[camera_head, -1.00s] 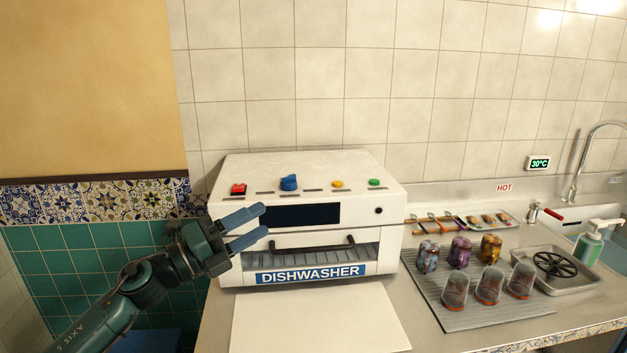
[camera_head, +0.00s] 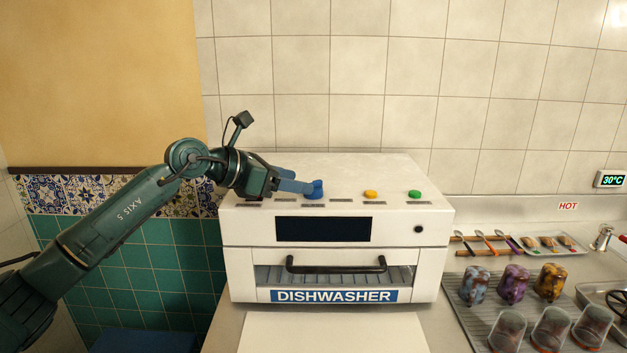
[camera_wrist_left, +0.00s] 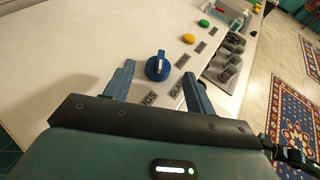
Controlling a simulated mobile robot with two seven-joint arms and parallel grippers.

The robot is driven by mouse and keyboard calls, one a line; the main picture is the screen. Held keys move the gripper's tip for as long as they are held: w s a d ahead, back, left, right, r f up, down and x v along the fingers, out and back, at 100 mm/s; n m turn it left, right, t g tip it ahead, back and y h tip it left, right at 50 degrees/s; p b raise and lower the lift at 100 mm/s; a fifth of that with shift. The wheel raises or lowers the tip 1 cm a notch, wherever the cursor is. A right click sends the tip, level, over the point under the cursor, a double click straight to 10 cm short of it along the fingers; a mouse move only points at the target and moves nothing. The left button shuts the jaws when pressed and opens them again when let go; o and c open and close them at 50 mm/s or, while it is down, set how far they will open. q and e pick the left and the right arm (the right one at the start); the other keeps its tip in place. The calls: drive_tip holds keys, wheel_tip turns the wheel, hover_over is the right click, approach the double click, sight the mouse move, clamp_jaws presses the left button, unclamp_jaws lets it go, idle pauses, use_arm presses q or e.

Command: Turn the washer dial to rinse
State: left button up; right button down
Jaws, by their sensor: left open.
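The blue dial (camera_head: 315,190) sits on the sloped top panel of the white dishwasher (camera_head: 425,270). In the left wrist view the dial (camera_wrist_left: 158,67) shows a pale pointer stripe and lies just beyond and between my fingertips. My left gripper (camera_head: 300,185) is open and reaches the dial from the left. In the left wrist view the open fingers (camera_wrist_left: 157,76) have a gap between them, with nothing held. My right gripper is not in view.
A yellow button (camera_head: 370,194) and a green button (camera_head: 414,194) are to the right of the dial. The red switch seen earlier is hidden behind my gripper. Glasses on a drying mat (camera_head: 462,315) stand at the right.

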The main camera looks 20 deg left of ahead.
use_arm(q)
drive_tip(key=x, duration=0.5)
drive_tip(key=shift+w+d+f+p, duration=0.1)
drive_tip(key=shift+w+p, duration=0.1)
drive_tip(key=shift+p, duration=0.15)
drive_tip(key=shift+c, duration=0.6)
drive_tip(key=c, duration=0.9)
drive_tip(key=shift+o, duration=0.2)
